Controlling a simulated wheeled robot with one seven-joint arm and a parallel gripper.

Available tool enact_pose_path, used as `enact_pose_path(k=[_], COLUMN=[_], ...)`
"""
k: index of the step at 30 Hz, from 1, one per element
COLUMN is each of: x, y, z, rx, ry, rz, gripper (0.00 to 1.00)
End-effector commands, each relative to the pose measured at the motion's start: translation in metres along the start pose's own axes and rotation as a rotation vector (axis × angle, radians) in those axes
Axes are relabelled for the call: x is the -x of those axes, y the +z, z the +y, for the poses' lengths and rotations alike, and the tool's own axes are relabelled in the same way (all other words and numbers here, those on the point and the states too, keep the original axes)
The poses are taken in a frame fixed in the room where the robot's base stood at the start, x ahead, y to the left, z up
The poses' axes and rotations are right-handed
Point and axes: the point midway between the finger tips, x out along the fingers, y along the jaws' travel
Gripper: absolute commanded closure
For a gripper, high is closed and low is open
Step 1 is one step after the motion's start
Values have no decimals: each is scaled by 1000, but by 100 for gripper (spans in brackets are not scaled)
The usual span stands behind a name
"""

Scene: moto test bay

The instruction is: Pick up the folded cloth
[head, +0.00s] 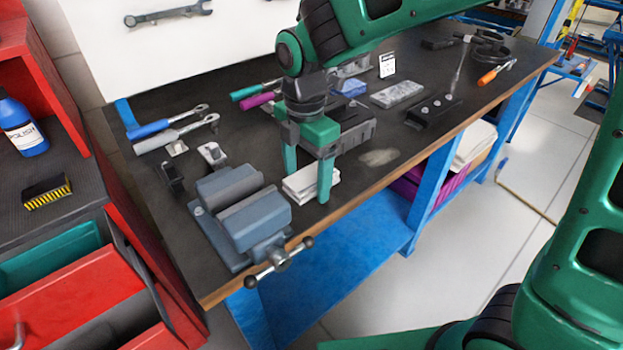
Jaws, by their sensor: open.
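The folded cloth (300,184) looks white and lies on the dark workbench top, just right of the blue-grey vise. My gripper (307,187) has green fingers and points down over the cloth. It is open, with one finger at the cloth's left side and the other in front of its right part. The right finger hides some of the cloth. I cannot tell whether the fingers touch it.
The vise (240,212) stands close left of the cloth. A dark grey box (358,128) lies behind the gripper. Ratchets (165,126), a grey block (397,94) and an orange-handled screwdriver (495,73) lie on the workbench (420,150). Bare bench top shows right of the cloth.

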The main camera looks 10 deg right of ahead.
Motion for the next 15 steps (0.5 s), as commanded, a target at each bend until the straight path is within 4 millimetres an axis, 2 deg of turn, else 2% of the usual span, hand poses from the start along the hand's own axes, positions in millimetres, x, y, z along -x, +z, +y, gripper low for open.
enact_pose_path(k=[2, 7, 9, 15], x=[0, 0, 0, 1], y=[0, 0, 0, 0], z=[0, 0, 0, 0], rx=[0, 0, 0, 0], ry=[0, 0, 0, 0], rz=[0, 0, 0, 0], gripper=[27, 68, 73, 73])
